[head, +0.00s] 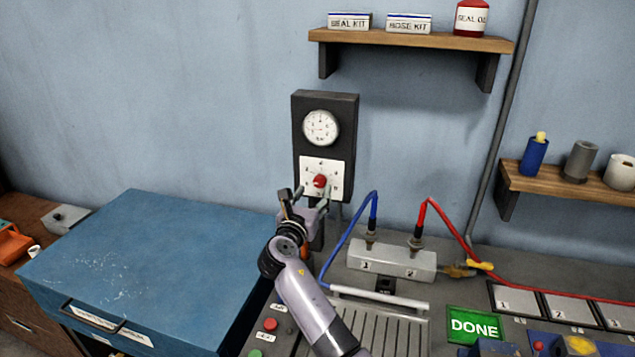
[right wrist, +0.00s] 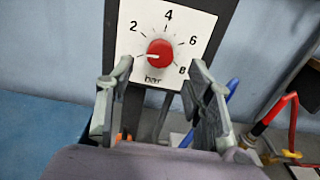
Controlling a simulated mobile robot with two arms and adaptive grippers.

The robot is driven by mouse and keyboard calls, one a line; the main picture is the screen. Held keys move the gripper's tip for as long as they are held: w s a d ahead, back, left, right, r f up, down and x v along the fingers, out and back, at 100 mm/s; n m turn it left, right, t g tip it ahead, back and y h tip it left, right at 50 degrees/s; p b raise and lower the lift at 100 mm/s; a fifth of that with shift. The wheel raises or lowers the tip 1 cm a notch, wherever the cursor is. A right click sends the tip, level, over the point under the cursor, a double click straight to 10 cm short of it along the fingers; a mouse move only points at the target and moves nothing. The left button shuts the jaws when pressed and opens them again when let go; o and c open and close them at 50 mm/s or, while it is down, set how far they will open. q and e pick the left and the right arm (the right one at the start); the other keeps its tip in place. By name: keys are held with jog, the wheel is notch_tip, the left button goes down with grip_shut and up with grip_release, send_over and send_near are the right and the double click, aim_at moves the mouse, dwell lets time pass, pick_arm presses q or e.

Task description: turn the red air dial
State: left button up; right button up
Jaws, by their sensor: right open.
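The red air dial (head: 320,181) sits on a white scale plate (head: 333,192) on a dark wall panel, below a round gauge (head: 321,128). In the right wrist view the red dial (right wrist: 160,53) is centred on the plate, which is marked 2, 4, 6, 8 and bar. Its pale pointer mark is on the left side, below the 2. My right gripper (head: 311,194) is open just in front of and below the dial. In the right wrist view its two fingers (right wrist: 161,85) stand apart with the dial beyond and between them, apparently not touching. My left gripper is not in view.
A blue case (head: 150,265) is at left. Below right of the dial is a grey block (head: 391,260) with a blue hose (head: 345,236) and a red hose (head: 450,226). A green DONE button (head: 474,325) is at lower right. Shelves (head: 410,40) are on the wall.

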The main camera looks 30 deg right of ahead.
aim_at(319, 184)
jog(key=x, duration=0.3)
jog(key=shift+w+d+r, duration=0.1)
jog(key=shift+w+d, duration=0.1)
jog(key=shift+w, duration=0.05)
jog(key=shift+w+d+p, duration=0.15)
jog(key=shift+d+p, duration=0.05)
jog(key=shift+p, duration=0.1)
jog(key=shift+w+d, duration=0.1)
grip_shut()
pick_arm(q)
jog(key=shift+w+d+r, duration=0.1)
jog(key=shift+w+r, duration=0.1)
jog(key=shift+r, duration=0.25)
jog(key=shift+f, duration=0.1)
